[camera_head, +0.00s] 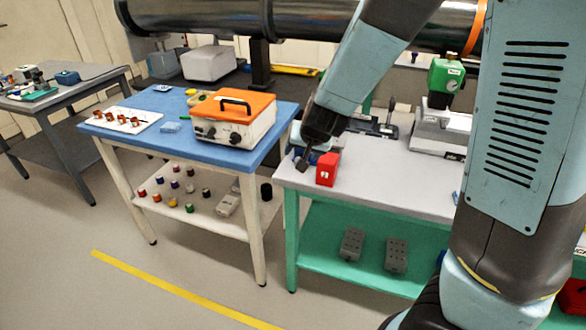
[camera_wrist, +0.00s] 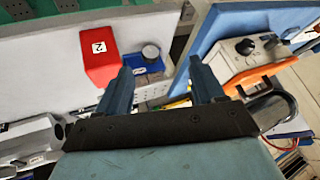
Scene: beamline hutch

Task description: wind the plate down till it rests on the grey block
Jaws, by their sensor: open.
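My gripper (camera_head: 302,160) is over the left end of the grey-topped bench (camera_head: 411,186). In the wrist view my gripper (camera_wrist: 160,70) shows two dark blue fingers spread apart with nothing held between them. Beyond the fingertips is a small blue device with a round dark knob (camera_wrist: 151,53); a pale grey part with holes (camera_wrist: 154,91) sits beside it. In the head view my gripper largely hides this device. I cannot tell which part is the plate, or whether it touches a grey block.
A red block (camera_head: 327,169) marked 2 stands close beside my gripper. A blue table to the left carries an orange-topped instrument (camera_head: 235,118) with a handle. Two dark grey blocks (camera_head: 352,244) (camera_head: 396,254) lie on the green lower shelf. A large dark pipe (camera_head: 200,18) runs behind.

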